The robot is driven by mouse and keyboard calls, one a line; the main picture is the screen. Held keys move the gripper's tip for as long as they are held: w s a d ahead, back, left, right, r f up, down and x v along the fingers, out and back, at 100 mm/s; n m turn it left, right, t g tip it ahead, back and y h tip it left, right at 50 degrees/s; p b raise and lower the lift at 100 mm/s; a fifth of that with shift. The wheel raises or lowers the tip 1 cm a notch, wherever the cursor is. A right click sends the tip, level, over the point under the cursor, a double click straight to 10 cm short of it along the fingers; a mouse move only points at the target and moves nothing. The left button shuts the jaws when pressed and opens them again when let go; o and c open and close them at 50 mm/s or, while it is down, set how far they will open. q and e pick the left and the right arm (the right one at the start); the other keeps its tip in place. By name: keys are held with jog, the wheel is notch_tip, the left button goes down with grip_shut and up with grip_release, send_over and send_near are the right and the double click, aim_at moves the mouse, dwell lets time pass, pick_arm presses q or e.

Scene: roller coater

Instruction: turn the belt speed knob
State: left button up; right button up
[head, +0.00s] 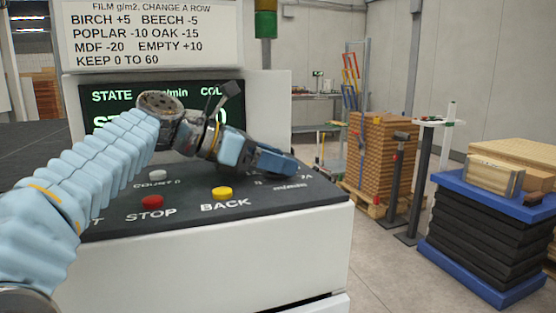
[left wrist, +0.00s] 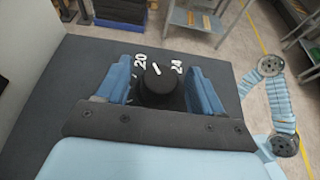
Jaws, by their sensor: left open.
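The black belt speed knob (left wrist: 158,88) shows in the left wrist view, with a white pointer line on its top. The printed numbers 20 and 24 stand on either side of the line. My left gripper (left wrist: 160,80) is open, with one blue finger on each side of the knob. I cannot tell whether either finger touches it. In the head view my left gripper (head: 278,162) is low over the right part of the dark control panel (head: 315,190) and hides the knob. My right gripper is not in view.
A red STOP button (head: 152,202), a yellow BACK button (head: 222,192) and a white button (head: 157,174) are on the panel. A display (head: 110,97) stands behind, partly covered by my left arm.

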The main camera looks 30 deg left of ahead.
pick_arm(q)
jog(key=shift+w+d+f, duration=0.15)
jog(key=shift+w+d, duration=0.1)
jog(key=shift+w, duration=0.05)
jog(key=c, duration=1)
jog(key=shift+o, duration=0.2)
jog(key=shift+n+t+y, duration=0.3)
jog(key=shift+n, duration=0.1)
jog(key=n+t+y, duration=0.1)
jog(key=n+y, duration=0.1)
jog(key=y, duration=0.1)
jog(key=shift+s+n+t, duration=0.1)
jog(key=shift+n+t, duration=0.2)
jog(key=shift+n, duration=0.1)
jog(key=n+y, duration=0.2)
jog(key=y, duration=0.1)
jog(key=shift+n+t, duration=0.4)
jog(key=n+y, duration=0.5)
jog(key=y, duration=0.1)
jog(key=shift+n, duration=0.3)
